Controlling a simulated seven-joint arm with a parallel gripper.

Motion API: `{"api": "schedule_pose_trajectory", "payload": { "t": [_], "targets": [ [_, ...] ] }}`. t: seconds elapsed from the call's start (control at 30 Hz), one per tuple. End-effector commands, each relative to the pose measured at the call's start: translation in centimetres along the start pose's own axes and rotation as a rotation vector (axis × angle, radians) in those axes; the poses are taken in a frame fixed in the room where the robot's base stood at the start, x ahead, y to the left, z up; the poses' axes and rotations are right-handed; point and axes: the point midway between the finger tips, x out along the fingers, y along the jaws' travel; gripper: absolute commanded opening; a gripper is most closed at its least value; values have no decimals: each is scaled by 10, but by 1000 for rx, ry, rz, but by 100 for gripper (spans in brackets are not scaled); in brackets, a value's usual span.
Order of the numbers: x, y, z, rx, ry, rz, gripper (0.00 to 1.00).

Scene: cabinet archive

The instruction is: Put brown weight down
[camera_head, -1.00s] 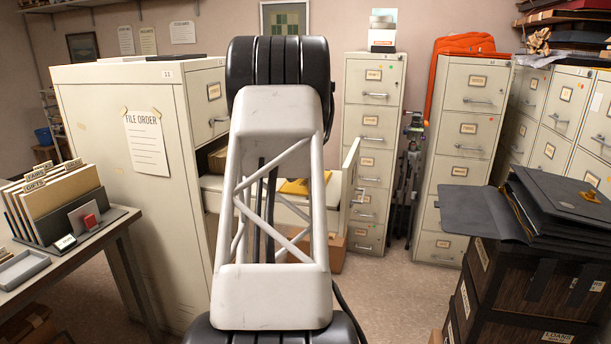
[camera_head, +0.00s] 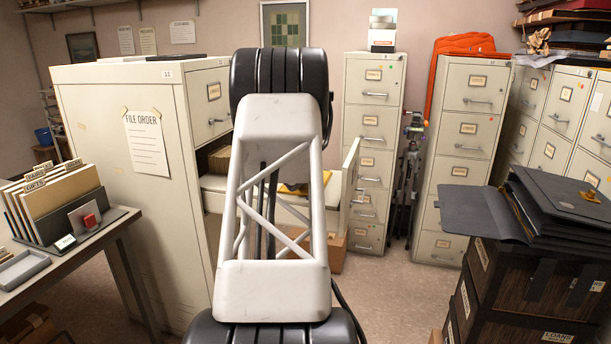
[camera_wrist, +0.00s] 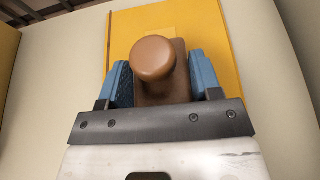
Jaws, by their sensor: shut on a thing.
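The brown weight (camera_wrist: 158,62) shows in the wrist view, a block with a round knob on top. My gripper (camera_wrist: 160,85), with blue fingers, is shut on it, one finger on each side. A yellow folder (camera_wrist: 205,35) lies behind the weight in that view. I cannot tell whether the weight touches it. In the head view the yellow folder (camera_head: 294,189) shows in the open cabinet drawer (camera_head: 278,214), partly behind my arm.
The drawer belongs to the tall beige cabinet (camera_head: 150,205) at left. Other filing cabinets (camera_head: 372,150) stand behind. Dark boxes with black folders (camera_head: 525,290) are at right. A desk with a file rack (camera_head: 70,215) is at far left. Some floor between is clear.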

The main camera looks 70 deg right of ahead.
Motion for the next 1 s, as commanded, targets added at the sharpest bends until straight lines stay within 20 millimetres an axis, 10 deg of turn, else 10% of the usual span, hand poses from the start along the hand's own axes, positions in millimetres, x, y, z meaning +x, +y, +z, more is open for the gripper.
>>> {"api": "schedule_pose_trajectory", "payload": {
  "t": [0.33, 0.37, 0.53, 1.0],
  "targets": [
    [1, 0, -2, 1, -1, 0, 20],
    [1, 0, -3, 1, 0, 0, 60],
    [1, 0, -3, 0, 0, 0, 84],
    [-2, 0, 0, 0, 1, 0, 84]
  ]
}}
